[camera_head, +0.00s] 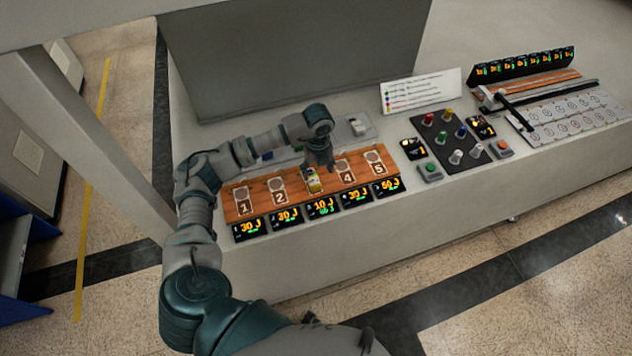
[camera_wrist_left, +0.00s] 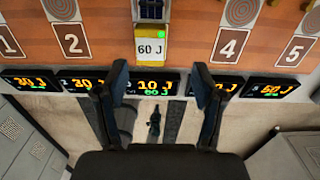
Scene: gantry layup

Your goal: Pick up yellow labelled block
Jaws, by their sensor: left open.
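The yellow labelled block (camera_head: 314,183) stands on the wooden board (camera_head: 239,212), in the middle place between the numbers 2 and 4. In the left wrist view the block (camera_wrist_left: 151,47) shows a label reading 60 J. My left gripper (camera_head: 318,162) is above the board, close to the block. In the left wrist view its two dark fingers (camera_wrist_left: 158,80) are spread apart, one to each side of the block's line, with nothing between them. The block lies beyond the fingertips in that view. My right gripper does not show.
Several small displays (camera_head: 321,207) line the board's front edge. A grey panel (camera_head: 357,128) lies behind the board. To the right are a dark board with coloured knobs (camera_head: 452,137), a white sign (camera_head: 420,91) and a numbered grey plate (camera_head: 575,119).

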